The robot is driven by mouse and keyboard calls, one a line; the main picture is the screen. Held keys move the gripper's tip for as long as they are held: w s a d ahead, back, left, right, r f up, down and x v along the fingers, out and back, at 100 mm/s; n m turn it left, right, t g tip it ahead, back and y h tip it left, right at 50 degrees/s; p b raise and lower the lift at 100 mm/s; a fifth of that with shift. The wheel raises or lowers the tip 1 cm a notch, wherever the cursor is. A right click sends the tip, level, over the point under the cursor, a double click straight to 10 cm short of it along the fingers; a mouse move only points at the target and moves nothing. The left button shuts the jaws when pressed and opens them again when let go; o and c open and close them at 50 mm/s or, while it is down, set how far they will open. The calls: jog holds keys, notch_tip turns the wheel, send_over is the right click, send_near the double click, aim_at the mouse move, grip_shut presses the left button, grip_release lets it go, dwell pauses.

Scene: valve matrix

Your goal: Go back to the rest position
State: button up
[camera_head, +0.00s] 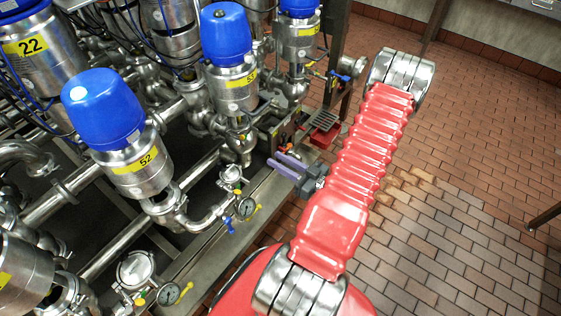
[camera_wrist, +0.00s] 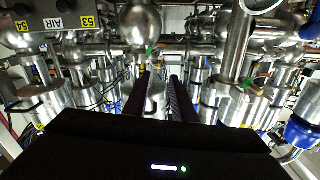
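My gripper (camera_head: 274,159) shows in the head view at the middle, with purple fingers pointing left toward the valve rig. In the wrist view, my gripper (camera_wrist: 159,76) has two dark fingers standing apart with a gap between them. It is open and nothing is held in it. My red arm stretches from the bottom of the head view up to the upper right, over the brick floor. The gripper looks close to the rig's edge, but I cannot tell the exact distance.
Steel valves with blue caps, such as valve 52 (camera_head: 107,120) and valve 53 (camera_head: 228,50), fill the left of the head view. A pressure gauge (camera_head: 246,207) sits near the rig's edge. The brick floor (camera_head: 470,150) on the right is mostly clear.

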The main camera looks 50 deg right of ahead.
jog(key=shift+s, duration=0.1)
dwell(0.6)
notch_tip(320, 180, down, 8)
jog(key=s+d+g, duration=0.1)
jog(key=g, duration=0.3)
jog(key=s+d+f+m+g+h, duration=0.3)
jog(key=s+d+f+g, duration=0.25)
jog(key=s+g, duration=0.35)
jog(key=w+a+r+m+g, duration=0.1)
jog(key=a+r+g, duration=0.2)
jog(key=r, duration=0.6)
jog(key=w+a+r+m+g, duration=0.15)
jog(key=a+r, duration=0.25)
jog(key=r, duration=0.5)
jog(key=w+a+r+n+t+y, duration=0.1)
jog(key=w+a+r+n+t, duration=0.1)
jog(key=a+r, duration=1)
jog(key=w+a+r+n+t+y, duration=0.1)
jog(key=w+a+r+n+t, duration=0.2)
jog(key=a+r, duration=0.9)
jog(key=w+a+n, duration=0.1)
jog(key=a+n, duration=0.1)
jog(key=a, duration=0.6)
jog(key=shift+r, duration=0.25)
